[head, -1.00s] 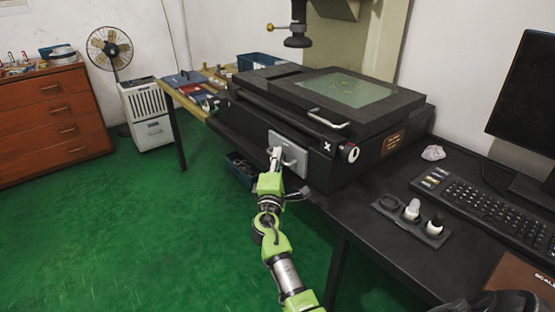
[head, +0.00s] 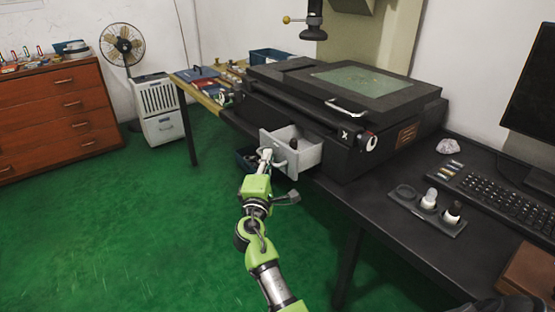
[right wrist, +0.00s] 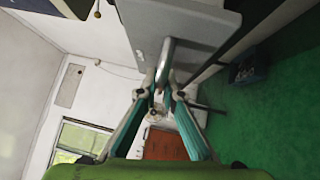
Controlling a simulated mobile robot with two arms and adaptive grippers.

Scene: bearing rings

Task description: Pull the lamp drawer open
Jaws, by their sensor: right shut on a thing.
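The lamp drawer (head: 305,150) is a light grey drawer in the front of the black measuring machine (head: 350,105). It stands partly pulled out, and a dark object shows inside it. My right gripper (head: 266,156) is at the handle on the drawer's front. In the right wrist view the two fingers (right wrist: 160,92) are closed around the metal bar handle (right wrist: 166,58), below the grey drawer front (right wrist: 185,22). My left gripper is not in view.
The black table (head: 385,225) carries a keyboard (head: 485,200), a holder with small round parts (head: 428,208) and a monitor (head: 530,85). A dark blue bin (head: 246,160) is under the table behind my gripper. Green floor to the left is clear.

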